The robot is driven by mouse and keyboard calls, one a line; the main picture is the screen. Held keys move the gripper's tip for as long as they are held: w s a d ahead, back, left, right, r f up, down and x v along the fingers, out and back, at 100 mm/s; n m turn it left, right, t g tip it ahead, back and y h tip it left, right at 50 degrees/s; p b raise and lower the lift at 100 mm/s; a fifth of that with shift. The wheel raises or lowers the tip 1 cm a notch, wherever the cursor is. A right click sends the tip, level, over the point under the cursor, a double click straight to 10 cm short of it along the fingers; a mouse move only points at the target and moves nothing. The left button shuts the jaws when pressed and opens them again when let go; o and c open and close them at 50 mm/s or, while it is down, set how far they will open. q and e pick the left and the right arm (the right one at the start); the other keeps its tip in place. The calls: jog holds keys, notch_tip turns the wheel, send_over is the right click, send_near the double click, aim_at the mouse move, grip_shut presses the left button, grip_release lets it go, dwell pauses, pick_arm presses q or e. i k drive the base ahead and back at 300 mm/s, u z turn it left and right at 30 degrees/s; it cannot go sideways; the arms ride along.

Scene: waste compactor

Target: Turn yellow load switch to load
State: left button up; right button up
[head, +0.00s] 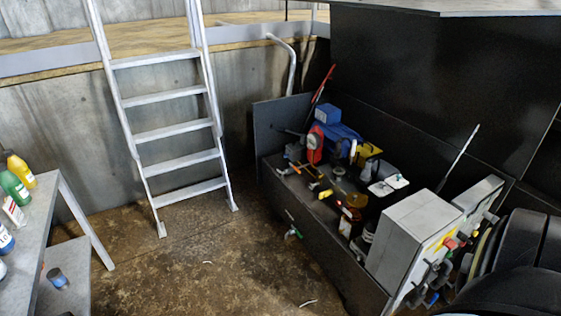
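A grey control box (408,232) stands at the right end of the dark bench. Its front face is seen very obliquely and carries a yellow strip, a red knob (450,244) and several dark switches or plugs. A second, smaller grey box (478,196) stands just behind it. I cannot tell which part is the yellow load switch, or its setting, as the panel is nearly edge-on and small. Large black rounded arm parts of mine fill the lower right corner, close to the panel. Neither gripper's fingers show.
The dark bench (318,228) holds several tools and a blue machine (342,137). A metal ladder (172,133) leans at the concrete wall. A grey table (32,228) with several bottles stands at the left. The brown floor between is mostly clear.

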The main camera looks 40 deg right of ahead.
aim_at(328, 192)
jog(key=z, duration=0.15)
jog(key=i, duration=2.05)
jog(key=z, duration=1.2)
jog(key=i, duration=1.15)
jog(key=z, duration=1.8)
jog(key=i, duration=0.55)
jog(key=z, duration=0.3)
